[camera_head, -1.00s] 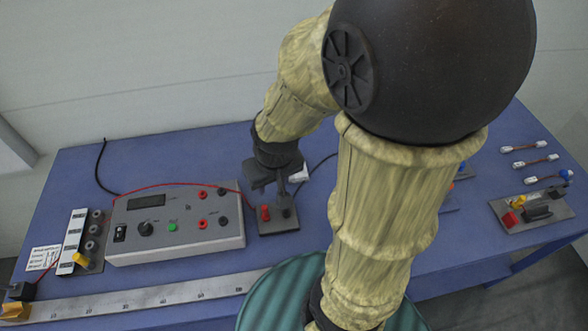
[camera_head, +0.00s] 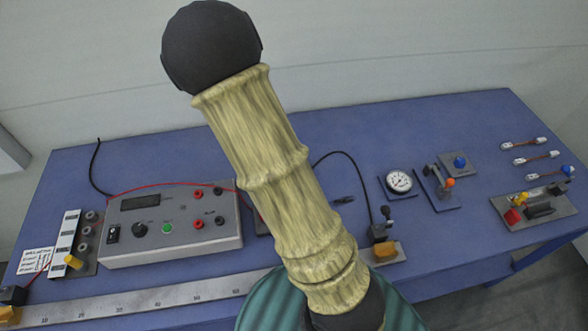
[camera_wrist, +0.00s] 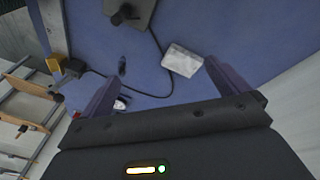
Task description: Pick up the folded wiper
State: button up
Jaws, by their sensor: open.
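The folded wiper (camera_wrist: 182,60) is a small white folded pad lying on the blue table top. It shows in the wrist view, ahead of my gripper (camera_wrist: 161,69) and nearer the right finger than the left. My gripper is open, its two fingers wide apart with nothing between them. The fingers do not visibly touch the wiper. In the head view my arm crosses the middle of the table, and neither the wiper nor my gripper can be seen.
A black cable (camera_wrist: 171,84) curves beside the wiper. A small dark item (camera_wrist: 122,66) lies left of it. A grey meter box (camera_head: 170,225) stands on the left of the table. A round gauge (camera_head: 399,181) and small fixtures stand on the right. Table (camera_head: 345,160) behind my arm is partly clear.

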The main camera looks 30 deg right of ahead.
jog(key=w+f+m+h+b, duration=0.1)
jog(key=w+m+h, duration=0.3)
jog(key=w+m, duration=0.3)
jog(key=shift+w+d+f+m+g, duration=0.2)
jog(key=shift+w+f+m+g, duration=0.15)
jog(key=shift+w, duration=0.25)
jog(key=p+x, duration=0.3)
jog(key=x, duration=0.8)
jog(key=shift+s+d+f, duration=0.1)
jog(key=shift+s+f, duration=0.05)
jog(key=shift+f, duration=0.05)
jog(key=shift+d+f, duration=0.15)
jog(key=shift+f, duration=0.25)
jog(key=shift+p+x, duration=1.6)
jog(key=shift+x, duration=0.95)
